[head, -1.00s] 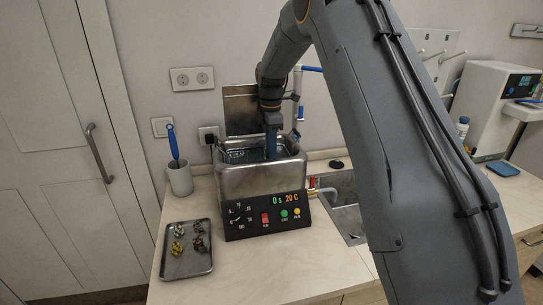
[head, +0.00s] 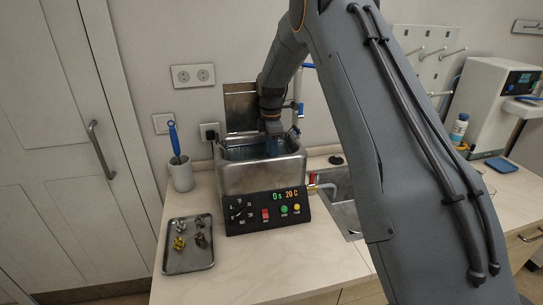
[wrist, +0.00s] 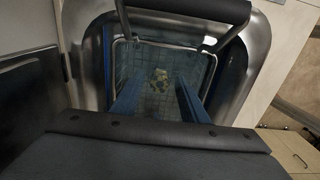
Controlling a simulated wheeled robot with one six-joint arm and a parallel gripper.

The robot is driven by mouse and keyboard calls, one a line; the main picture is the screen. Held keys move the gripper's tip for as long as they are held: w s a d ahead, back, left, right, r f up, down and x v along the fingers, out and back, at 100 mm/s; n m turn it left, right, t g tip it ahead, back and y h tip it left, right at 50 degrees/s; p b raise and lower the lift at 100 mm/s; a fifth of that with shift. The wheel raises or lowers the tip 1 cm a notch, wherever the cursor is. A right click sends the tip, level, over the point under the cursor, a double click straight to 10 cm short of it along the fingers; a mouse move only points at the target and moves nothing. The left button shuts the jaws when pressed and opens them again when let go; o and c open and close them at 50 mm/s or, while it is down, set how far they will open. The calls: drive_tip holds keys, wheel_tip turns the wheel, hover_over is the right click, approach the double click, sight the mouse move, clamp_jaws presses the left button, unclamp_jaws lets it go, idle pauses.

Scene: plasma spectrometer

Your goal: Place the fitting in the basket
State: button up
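A small yellowish fitting (wrist: 160,78) lies low inside the wire basket (wrist: 214,72) in the wrist view. The basket sits in the metal tank of the bath (head: 262,178). My gripper (wrist: 159,88) reaches down into the tank. Its two blue fingers stand apart, one on each side of the fitting in the picture, with clear gaps to it. In the head view the tank wall hides the fingertips (head: 271,147) and the fitting. Several more fittings, one gold (head: 179,243) and others silvery or dark (head: 200,239), lie on the metal tray (head: 188,266).
The basket's dark handle (wrist: 186,8) crosses the top of the wrist view. A cup (head: 181,177) with a blue-handled tool stands left of the bath. A sink (head: 340,200) is at its right. The counter in front (head: 265,265) is clear.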

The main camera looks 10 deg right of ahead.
wheel_tip(320, 180, up, 12)
drive_tip(key=b, duration=0.5)
drive_tip(key=shift+r+b, duration=0.15)
drive_tip(key=shift+b, duration=0.2)
